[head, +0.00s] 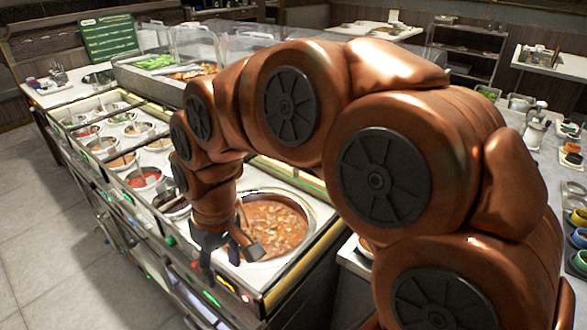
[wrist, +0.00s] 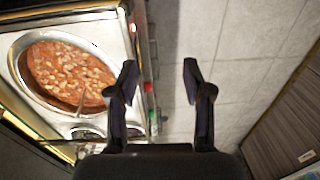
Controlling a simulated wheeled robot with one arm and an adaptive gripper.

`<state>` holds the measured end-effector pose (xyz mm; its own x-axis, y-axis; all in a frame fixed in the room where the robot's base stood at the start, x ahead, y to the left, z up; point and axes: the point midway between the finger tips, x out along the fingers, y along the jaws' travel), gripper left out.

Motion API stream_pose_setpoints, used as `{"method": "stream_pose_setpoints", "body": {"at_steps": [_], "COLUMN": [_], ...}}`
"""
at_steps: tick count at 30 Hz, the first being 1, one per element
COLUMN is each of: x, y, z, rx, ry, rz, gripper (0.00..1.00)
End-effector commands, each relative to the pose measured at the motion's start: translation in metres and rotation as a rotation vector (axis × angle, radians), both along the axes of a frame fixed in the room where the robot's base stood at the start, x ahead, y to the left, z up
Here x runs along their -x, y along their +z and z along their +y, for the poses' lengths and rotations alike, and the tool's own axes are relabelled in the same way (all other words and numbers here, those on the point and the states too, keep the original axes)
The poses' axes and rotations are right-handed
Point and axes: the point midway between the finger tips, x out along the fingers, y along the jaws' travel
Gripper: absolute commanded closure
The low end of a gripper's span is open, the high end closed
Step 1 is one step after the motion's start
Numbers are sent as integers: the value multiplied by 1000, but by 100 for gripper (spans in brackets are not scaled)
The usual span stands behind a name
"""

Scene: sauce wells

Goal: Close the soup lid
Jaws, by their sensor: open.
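The soup well (head: 305,232) is an open round metal pot of reddish-brown chunky soup (head: 280,222), set in the near end of the counter. In the wrist view the soup (wrist: 65,75) lies at the left, with a thin ladle handle (wrist: 80,105) at its rim. I cannot make out a soup lid in either view; my arm hides part of the area behind the well. My gripper (head: 230,257) is open and empty at the counter's front edge beside the well. In the wrist view the floor shows between its fingers (wrist: 160,76).
Several smaller sauce wells (head: 140,130) fill the counter farther left. A glass-covered food case (head: 190,62) stands behind them. Small coloured bowls (head: 579,238) sit on the side counter at right. The tiled floor (head: 45,215) in front is clear.

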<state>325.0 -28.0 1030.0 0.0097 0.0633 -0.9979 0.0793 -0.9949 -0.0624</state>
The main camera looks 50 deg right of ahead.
Motion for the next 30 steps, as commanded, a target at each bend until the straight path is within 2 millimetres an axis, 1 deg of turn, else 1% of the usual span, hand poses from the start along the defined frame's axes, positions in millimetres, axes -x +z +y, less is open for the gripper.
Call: {"method": "stream_pose_setpoints", "body": {"at_steps": [1, 2, 3, 5, 6, 8, 9, 11, 12, 14, 16, 19, 22, 23, 24, 26, 27, 30], "x": [-20, -30, -44, -65, -77, -97, -108, -125, -136, -151, -166, -181, -190, -191, -192, -190, -188, -182], "y": [4, 5, 8, 12, 13, 16, 17, 17, 18, 17, 16, 10, 2, -1, -3, -10, -15, -21], "z": [-9, -14, -22, -36, -46, -62, -74, -94, -109, -132, -162, -208, -258, -274, -294, -322, -339, -375], "rx": [-10, -15, -22, -28, -33, -38, -39, -43, -41, -40, -33, -20, 1, 10, 22, 37, 48, 75], "ry": [-5, -5, -7, -14, -19, -31, -39, -57, -69, -92, -122, -170, -224, -240, -261, -294, -312, -354], "rz": [-24, -37, -57, -88, -104, -136, -153, -179, -200, -224, -257, -291, -321, -328, -339, -348, -352, -366], "gripper": [50, 50, 50, 50, 50, 50, 50, 50, 50, 50, 50, 50, 50, 50, 50, 50, 50, 50]}}
